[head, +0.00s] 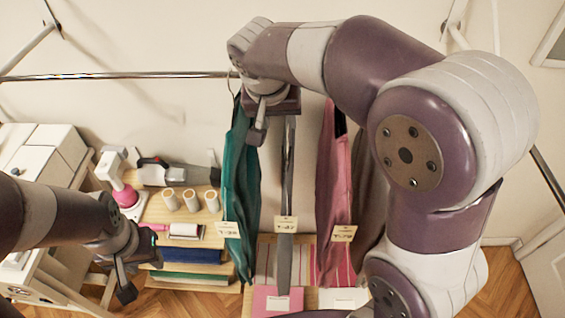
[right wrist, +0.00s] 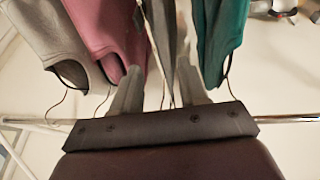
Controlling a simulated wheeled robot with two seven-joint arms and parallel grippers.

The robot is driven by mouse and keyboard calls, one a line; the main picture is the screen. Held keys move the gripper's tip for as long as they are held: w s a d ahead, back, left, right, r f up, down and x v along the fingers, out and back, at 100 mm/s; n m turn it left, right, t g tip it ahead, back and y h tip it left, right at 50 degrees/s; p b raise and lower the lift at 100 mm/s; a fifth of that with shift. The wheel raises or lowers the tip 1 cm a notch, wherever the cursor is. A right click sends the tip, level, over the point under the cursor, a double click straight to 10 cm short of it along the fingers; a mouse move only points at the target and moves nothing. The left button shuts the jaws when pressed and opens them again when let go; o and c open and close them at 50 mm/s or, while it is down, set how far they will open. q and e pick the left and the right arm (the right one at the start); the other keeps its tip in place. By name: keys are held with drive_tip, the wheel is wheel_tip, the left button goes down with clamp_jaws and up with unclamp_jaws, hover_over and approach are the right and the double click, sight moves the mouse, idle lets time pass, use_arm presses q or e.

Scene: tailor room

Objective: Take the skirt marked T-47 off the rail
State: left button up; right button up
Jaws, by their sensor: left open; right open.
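A narrow dark grey garment (head: 286,175) hangs edge-on from the rail (head: 120,76) in the middle of the head view. Its cream tag (head: 286,225) is upside down and too small to read surely. My right gripper (head: 272,112) is up by the rail at the top of this garment, and its arm hides part of the hanging row. In the right wrist view the gripper (right wrist: 158,82) is open, its fingers on either side of the grey garment (right wrist: 164,35). I cannot tell whether they touch it. My left gripper (head: 138,270) is open and empty, low at the left.
A teal garment (head: 240,185) hangs to the left, a pink one (head: 333,180) to the right, with a grey-beige one (head: 370,190) beyond; teal and pink carry tags. A shelf with thread cones (head: 190,200) and folded cloth (head: 188,255) stands at left. Bare wall lies behind.

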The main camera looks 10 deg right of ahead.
sight(288, 144)
drive_tip(key=b+x, duration=0.3)
drive_tip(key=x, duration=0.7)
drive_tip(key=shift+d+f, duration=0.3)
drive_tip(key=shift+f, duration=0.1)
drive_tip(key=shift+d+f, duration=0.15)
drive_tip(key=shift+f, duration=0.15)
drive_tip(key=shift+s, duration=0.4)
drive_tip(key=shift+w, duration=0.1)
drive_tip(key=c, duration=0.8)
use_arm(q)
drive_tip(key=f, duration=0.2)
drive_tip(key=s+f, duration=0.1)
drive_tip(key=shift+s+f, duration=0.2)
drive_tip(key=shift+f, duration=0.15)
use_arm(e)
drive_tip(key=shift+w+f, duration=0.1)
use_arm(q)
drive_tip(key=shift+a, duration=0.1)
